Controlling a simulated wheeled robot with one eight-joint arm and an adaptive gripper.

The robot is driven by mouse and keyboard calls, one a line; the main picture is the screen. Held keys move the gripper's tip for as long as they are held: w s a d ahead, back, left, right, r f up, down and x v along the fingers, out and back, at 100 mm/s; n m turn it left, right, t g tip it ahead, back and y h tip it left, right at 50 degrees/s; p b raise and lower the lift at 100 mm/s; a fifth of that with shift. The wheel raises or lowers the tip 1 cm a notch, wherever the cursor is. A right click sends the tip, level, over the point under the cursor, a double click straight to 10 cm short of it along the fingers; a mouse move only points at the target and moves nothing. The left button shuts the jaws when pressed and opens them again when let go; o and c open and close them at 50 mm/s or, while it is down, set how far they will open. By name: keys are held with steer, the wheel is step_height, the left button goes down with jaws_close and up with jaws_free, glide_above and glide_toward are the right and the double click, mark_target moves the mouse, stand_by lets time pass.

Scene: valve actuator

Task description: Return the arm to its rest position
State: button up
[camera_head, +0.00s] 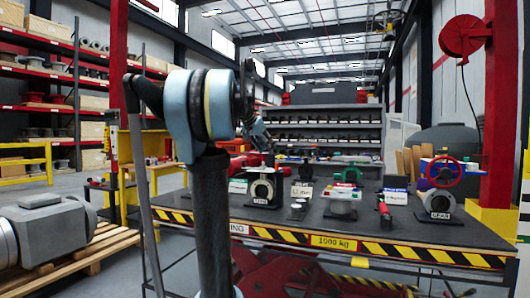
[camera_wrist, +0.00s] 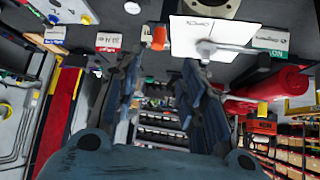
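My arm rises in front of the head camera and bends over at a pale blue joint. My gripper (camera_head: 258,132) is beyond that joint, above the left part of the work table (camera_head: 300,222), partly hidden by the arm. In the wrist view the two dark blue fingers of my gripper (camera_wrist: 162,72) stand apart. The distant shelves show between them, and they hold nothing. The wrist picture is upside down, with the table along its top.
The table holds a flanged part (camera_head: 263,187), a valve with a red handwheel (camera_head: 443,186), and a part with a green top (camera_head: 344,192). A grey actuator (camera_head: 45,232) lies on a pallet at left. A red post (camera_head: 499,110) stands at right.

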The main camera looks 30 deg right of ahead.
stand_by(0.3)
steer(key=s+a+f+n+y, duration=0.2)
steer(key=s+a+f+n, duration=0.2)
steer(key=s+a+f, duration=0.5)
steer(key=s+a+f+n+g+y, duration=0.1)
steer(key=s+a+f+n+y, duration=0.2)
steer(key=s+a+f, duration=0.7)
steer(key=s+a+f+n+y, duration=0.3)
steer(key=s+a+f+n, duration=0.3)
steer(key=a+f, duration=1.1)
steer(key=s+f, duration=0.4)
steer(key=f, duration=0.4)
steer(key=shift+s+a+f+g, duration=0.15)
steer(key=shift+a+f+g, duration=0.15)
steer(key=shift+c, duration=0.6)
